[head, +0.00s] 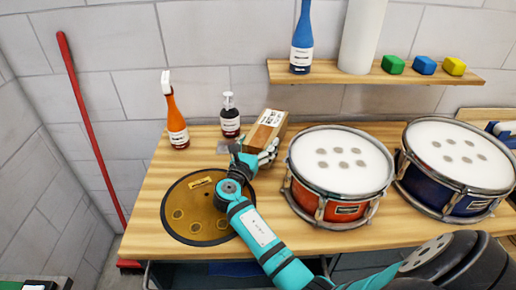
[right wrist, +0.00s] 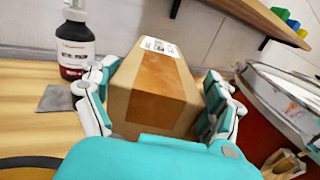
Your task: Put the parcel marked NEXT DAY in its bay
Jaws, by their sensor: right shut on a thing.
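A brown cardboard parcel (head: 267,127) with a white label stands on the wooden bench near the wall, left of the red drum. It fills the middle of the right wrist view (right wrist: 158,85); the label's print is too small to read. My right gripper (head: 255,157) is shut on the parcel, one finger on each side of it in the right wrist view (right wrist: 157,100). I cannot tell whether the parcel touches the bench. No marked bay can be made out. My left gripper is not in view.
A dark pump bottle (head: 230,120) stands close left of the parcel, beside a grey patch (head: 226,147). An orange spray bottle (head: 176,122) is further left. A red drum (head: 340,205) and blue drum (head: 450,195) stand right. A round brown disc (head: 190,232) lies in front.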

